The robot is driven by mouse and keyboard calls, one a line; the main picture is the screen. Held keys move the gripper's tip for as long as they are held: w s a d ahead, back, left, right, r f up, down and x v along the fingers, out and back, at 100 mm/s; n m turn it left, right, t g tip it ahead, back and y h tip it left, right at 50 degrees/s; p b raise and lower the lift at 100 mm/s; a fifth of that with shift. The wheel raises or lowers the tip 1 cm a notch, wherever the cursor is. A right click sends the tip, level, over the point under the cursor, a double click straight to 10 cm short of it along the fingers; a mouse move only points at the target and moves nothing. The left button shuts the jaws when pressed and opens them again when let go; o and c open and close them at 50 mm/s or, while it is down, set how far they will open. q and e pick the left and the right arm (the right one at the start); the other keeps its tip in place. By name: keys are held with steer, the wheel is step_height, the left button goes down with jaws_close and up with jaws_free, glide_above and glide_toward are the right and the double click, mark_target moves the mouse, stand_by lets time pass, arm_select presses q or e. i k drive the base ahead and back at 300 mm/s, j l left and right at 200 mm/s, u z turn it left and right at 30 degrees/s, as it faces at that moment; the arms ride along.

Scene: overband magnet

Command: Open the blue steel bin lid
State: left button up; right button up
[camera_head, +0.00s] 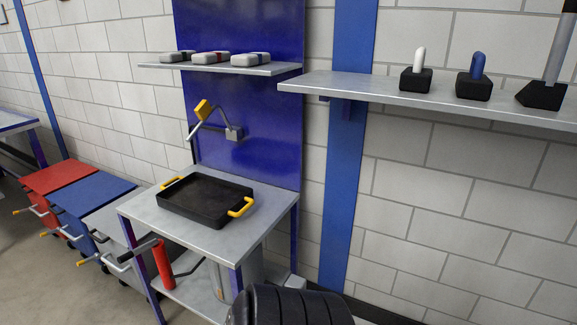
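The blue steel bin shows at the lower left, with its flat blue lid (92,198) lying level, seemingly shut. Its front carries a pale lever with a yellow tip (82,263). The bin stands between a red-lidded bin (62,176) and a grey-lidded bin (108,222). Neither of my grippers is in view.
A work table (150,212) bears a black tray (205,205) with yellow handles, right of the bins. A red cylindrical tool (163,265) hangs at its front. A dark ribbed object (290,305) fills the bottom centre. Wall shelves (390,90) hold small items. Floor at lower left is free.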

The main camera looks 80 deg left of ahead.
mark_target(81, 197)
steer(key=u, duration=4.2)
steer(key=i+j, duration=0.2)
steer(key=i, duration=0.3)
steer(key=i+j, duration=0.2)
steer(key=i, duration=0.35)
steer(key=i+j, duration=0.2)
steer(key=i, duration=0.3)
steer(key=i+j, duration=0.2)
steer(key=i, duration=0.35)
steer(key=u, duration=0.05)
